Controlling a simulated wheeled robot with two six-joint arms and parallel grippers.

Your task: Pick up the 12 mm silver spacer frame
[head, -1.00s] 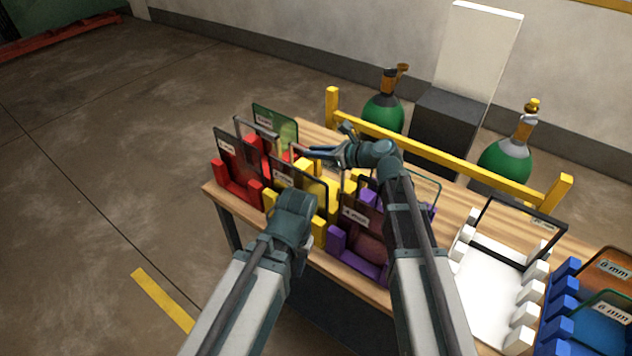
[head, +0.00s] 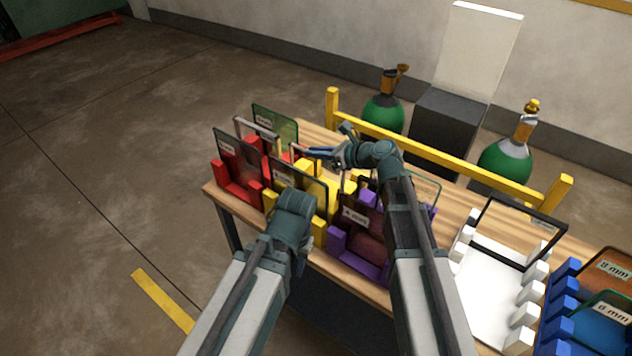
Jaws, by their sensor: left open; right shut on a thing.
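A silver frame (head: 257,128) stands upright at the red rack (head: 243,190), with its top bar and part of its sides showing. My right gripper (head: 300,152) reaches left over the yellow rack (head: 318,190), to the right of that frame. It is shut on a thin silver spacer frame, mostly hidden by my gripper and the glass; only slivers of it show by the fingertips. I cannot read a 12 mm label on either frame. My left gripper (head: 296,205) is open and empty, in front of the yellow rack; its fingers are largely hidden behind its wrist.
Dark glass panes stand in the red, yellow and purple racks (head: 345,262). A black frame (head: 520,228) stands in the white rack (head: 488,300), and panes labelled 6 mm and 8 mm in the blue rack (head: 557,308). A yellow rail (head: 440,150) runs along the back of the wooden table (head: 315,135).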

